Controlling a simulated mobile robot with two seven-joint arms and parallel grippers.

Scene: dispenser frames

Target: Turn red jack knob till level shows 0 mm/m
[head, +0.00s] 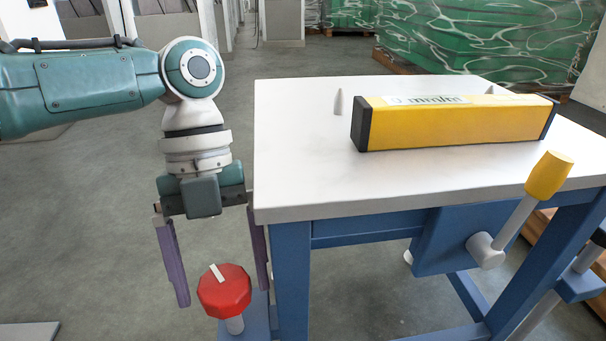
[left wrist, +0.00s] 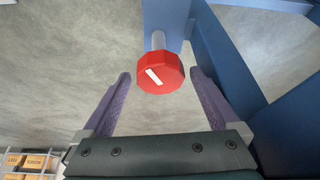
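The red jack knob (head: 224,291) with a white pointer mark is on a grey shaft at the lower left of the blue-legged table. My left gripper (head: 222,298) is open, pointing down, with one purple finger on each side of the knob and gaps between. In the left wrist view the knob (left wrist: 160,73) lies just beyond and between the open fingertips (left wrist: 160,76). The yellow level (head: 455,125) lies on the white tabletop (head: 310,180). Its top display reads "0 mm/m", partly seen at a slant. My right gripper is not in view.
A small grey cone (head: 338,102) stands on the tabletop left of the level. A yellow-handled lever (head: 549,176) sticks out at the table's front right. The blue table leg (head: 291,275) is close to the right finger. Open floor lies to the left.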

